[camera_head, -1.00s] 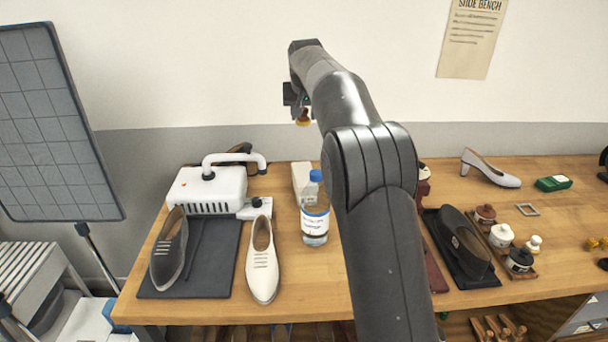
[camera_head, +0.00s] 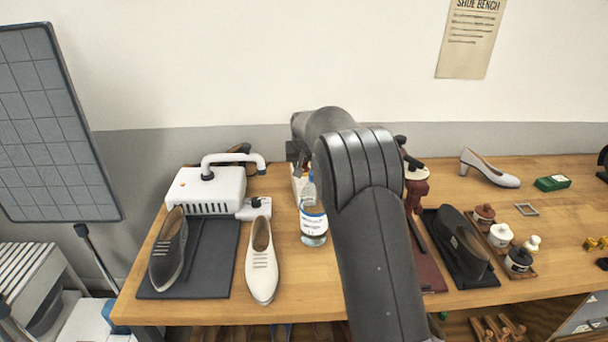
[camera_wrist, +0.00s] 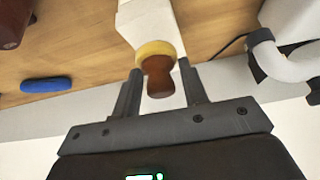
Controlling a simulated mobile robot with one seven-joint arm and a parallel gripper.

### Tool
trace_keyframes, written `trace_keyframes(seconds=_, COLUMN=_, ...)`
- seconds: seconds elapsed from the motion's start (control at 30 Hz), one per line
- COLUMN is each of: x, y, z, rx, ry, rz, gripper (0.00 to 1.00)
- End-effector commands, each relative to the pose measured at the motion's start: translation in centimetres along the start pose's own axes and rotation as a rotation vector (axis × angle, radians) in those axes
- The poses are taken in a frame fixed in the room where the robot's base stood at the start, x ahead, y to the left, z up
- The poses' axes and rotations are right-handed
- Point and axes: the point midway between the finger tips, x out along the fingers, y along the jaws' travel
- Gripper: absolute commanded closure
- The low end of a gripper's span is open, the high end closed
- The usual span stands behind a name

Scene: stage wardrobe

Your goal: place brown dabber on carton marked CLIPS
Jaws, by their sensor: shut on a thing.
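My gripper (camera_wrist: 160,66) is shut on the brown dabber (camera_wrist: 158,82), which has a brown handle and a yellowish pad. In the wrist view the dabber's pad overlaps the end of a white carton (camera_wrist: 148,20). I cannot tell whether the pad touches the carton. In the head view the carton (camera_head: 297,186) shows only as a pale sliver behind the bottle and my arm. No marking on it is readable. The dabber is hidden by my arm in the head view.
A white machine with a hose (camera_head: 208,188) is to the left, a dark red stand (camera_head: 417,186) to the right. A white shoe (camera_head: 262,262) lies in front. A blue oval thing (camera_wrist: 46,84) lies on the bench.

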Motion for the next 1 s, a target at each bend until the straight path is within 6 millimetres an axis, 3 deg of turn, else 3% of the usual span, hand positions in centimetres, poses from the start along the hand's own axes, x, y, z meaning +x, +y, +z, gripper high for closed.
trace_keyframes(seconds=0.3, x=3.2, y=0.0, z=1.9, rx=-0.001, ry=-0.002, rz=0.0, gripper=0.82)
trace_keyframes(seconds=0.67, x=3.5, y=0.0, z=2.0, rx=0.0, ry=0.0, rz=0.0, gripper=0.82)
trace_keyframes(seconds=0.7, x=3.5, y=0.0, z=2.0, rx=0.0, ry=0.0, rz=0.0, gripper=0.58)
trace_keyframes(seconds=0.93, x=3.5, y=0.0, z=2.0, rx=0.0, ry=0.0, rz=0.0, gripper=0.39)
trace_keyframes(seconds=1.0, x=3.5, y=0.0, z=2.0, rx=0.0, ry=0.0, rz=0.0, gripper=0.39)
